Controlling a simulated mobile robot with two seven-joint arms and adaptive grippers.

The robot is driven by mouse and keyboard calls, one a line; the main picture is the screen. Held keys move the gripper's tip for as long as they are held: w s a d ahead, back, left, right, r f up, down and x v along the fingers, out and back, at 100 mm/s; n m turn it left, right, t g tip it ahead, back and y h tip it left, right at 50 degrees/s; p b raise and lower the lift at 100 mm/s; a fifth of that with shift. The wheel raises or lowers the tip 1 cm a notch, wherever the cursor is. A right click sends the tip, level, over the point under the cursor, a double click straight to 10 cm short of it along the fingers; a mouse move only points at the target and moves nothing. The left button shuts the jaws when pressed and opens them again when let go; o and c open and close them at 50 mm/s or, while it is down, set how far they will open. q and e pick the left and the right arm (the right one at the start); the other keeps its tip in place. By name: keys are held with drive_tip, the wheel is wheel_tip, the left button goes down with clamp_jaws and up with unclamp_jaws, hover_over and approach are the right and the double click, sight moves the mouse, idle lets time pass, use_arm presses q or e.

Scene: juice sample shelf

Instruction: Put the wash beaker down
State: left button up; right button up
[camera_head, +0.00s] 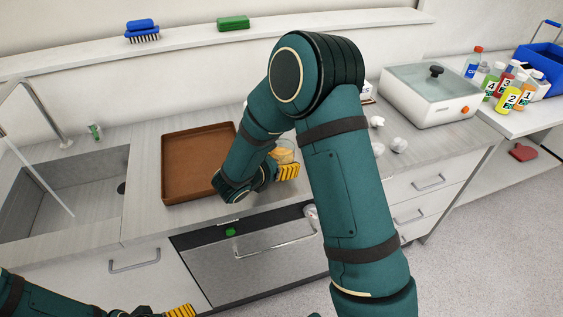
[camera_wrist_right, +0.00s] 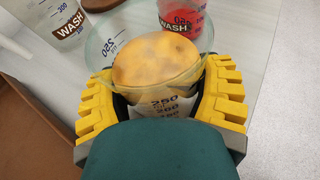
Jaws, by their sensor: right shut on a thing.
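In the head view, my right gripper (camera_head: 275,173) is at the counter, right of the brown tray. In the right wrist view, its yellow fingers (camera_wrist_right: 165,105) are shut on both sides of a clear glass beaker (camera_wrist_right: 160,60) with yellow-orange contents and volume marks. The beaker also shows partly in the head view (camera_head: 283,151), behind the fingers. I cannot tell whether its base touches the counter. Beyond it in the wrist view are a clear vessel marked WASH (camera_wrist_right: 68,22) and a red-filled one marked WASH (camera_wrist_right: 180,18). My left gripper (camera_head: 165,311) is cut off at the bottom edge.
The brown tray (camera_head: 168,195) looks empty on the counter, with a sink (camera_head: 60,195) to its left. Crumpled white pieces (camera_head: 398,145) and a white lidded box (camera_head: 430,97) are on the right. Numbered bottles (camera_head: 508,98) stand farther right. My right arm hides the middle counter.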

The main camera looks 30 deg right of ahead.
drive_tip(key=shift+f, duration=0.2)
drive_tip(key=o, duration=1.2)
drive_tip(key=shift+r, duration=0.1)
drive_tip(key=shift+a+r, duration=0.1)
drive_tip(key=shift+r, duration=0.1)
drive_tip(key=p+v, duration=0.1)
drive_tip(key=v, duration=1)
drive_tip(key=shift+s+a+r+p, duration=0.1)
drive_tip(key=shift+s+a+p, duration=0.1)
drive_tip(key=shift+a+p, duration=0.15)
